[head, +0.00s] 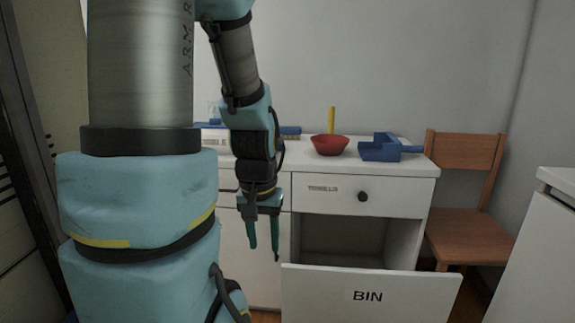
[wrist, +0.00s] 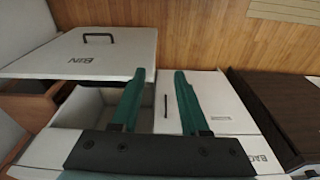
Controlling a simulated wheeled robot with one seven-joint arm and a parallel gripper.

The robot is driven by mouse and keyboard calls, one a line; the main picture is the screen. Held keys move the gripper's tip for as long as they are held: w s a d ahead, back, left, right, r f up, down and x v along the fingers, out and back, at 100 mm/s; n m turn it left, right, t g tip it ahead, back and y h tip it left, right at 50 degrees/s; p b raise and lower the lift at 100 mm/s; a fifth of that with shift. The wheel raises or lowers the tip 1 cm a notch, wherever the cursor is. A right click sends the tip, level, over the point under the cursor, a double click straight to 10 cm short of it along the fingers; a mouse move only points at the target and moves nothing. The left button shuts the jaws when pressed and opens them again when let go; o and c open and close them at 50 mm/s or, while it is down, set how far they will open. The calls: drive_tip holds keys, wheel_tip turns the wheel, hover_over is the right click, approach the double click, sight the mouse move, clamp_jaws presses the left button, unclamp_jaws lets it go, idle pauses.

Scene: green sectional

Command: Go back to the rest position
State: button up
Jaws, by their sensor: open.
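My gripper (head: 263,238) points down in front of the white cabinet (head: 300,190), with its two green fingers apart and nothing between them. In the wrist view my gripper (wrist: 155,82) is also open and empty, above the cabinet front. The drawer marked BIN (head: 370,296) is pulled open below a closed upper drawer (head: 335,189). The part of its inside that shows looks empty. The BIN panel (wrist: 95,55) also shows in the wrist view.
A wooden chair (head: 465,235) stands to the right. A white unit (head: 540,250) is at the far right. Wooden floor (wrist: 200,35) shows in the wrist view.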

wheel_tip(320, 180, up, 16)
drive_tip(key=a+p, duration=0.1)
drive_tip(key=p, duration=1.3)
drive_tip(key=shift+s+a+n+p, duration=0.3)
drive_tip(key=shift+a+n+p, duration=0.05)
drive_tip(key=shift+n, duration=0.05)
drive_tip(key=shift+f, duration=0.1)
idle(0.7)
